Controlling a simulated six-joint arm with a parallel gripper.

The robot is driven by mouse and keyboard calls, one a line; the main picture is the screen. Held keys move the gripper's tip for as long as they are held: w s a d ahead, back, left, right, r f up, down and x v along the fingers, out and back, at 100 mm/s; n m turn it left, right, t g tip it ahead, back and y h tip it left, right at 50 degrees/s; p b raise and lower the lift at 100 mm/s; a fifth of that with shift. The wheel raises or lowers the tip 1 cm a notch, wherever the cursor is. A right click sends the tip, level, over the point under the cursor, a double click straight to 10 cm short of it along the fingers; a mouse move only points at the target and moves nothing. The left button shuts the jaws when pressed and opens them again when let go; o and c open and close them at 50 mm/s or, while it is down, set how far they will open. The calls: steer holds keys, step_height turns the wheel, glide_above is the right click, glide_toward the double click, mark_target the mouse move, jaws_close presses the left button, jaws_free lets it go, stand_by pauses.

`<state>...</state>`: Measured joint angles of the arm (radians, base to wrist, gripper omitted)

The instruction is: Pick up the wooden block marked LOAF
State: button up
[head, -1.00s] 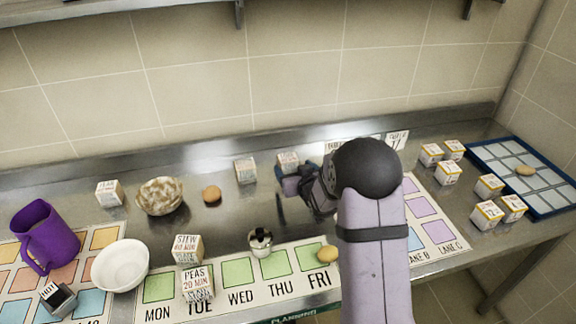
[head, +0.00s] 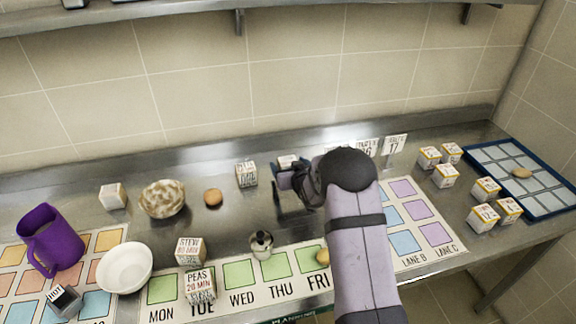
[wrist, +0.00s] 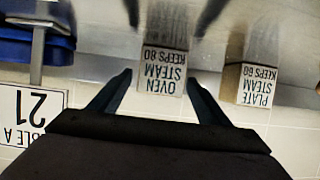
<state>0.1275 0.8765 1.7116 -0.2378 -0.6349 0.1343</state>
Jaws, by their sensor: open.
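No block that I can read as LOAF shows; many markings are too small or turned away. My gripper (head: 284,190) is open over the back middle of the counter. In the wrist view my gripper (wrist: 160,76) has its two fingers apart, with a wooden block marked OVEN STEAM KEEPS 80 (wrist: 163,72) seen upside down between them.
Blocks marked STEW (head: 190,250) and PEAS (head: 200,286) stand at the front left. Several blocks (head: 445,176) are by the blue tray (head: 474,153) at right.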

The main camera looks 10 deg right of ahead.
mark_target(288, 161)
steer(key=shift+w+f, duration=0.25)
steer(key=shift+w, duration=0.25)
steer(key=c, duration=1.2)
steer(key=shift+r, duration=0.1)
steer(key=shift+r+b, duration=0.85)
steer(key=shift+r, duration=4.15)
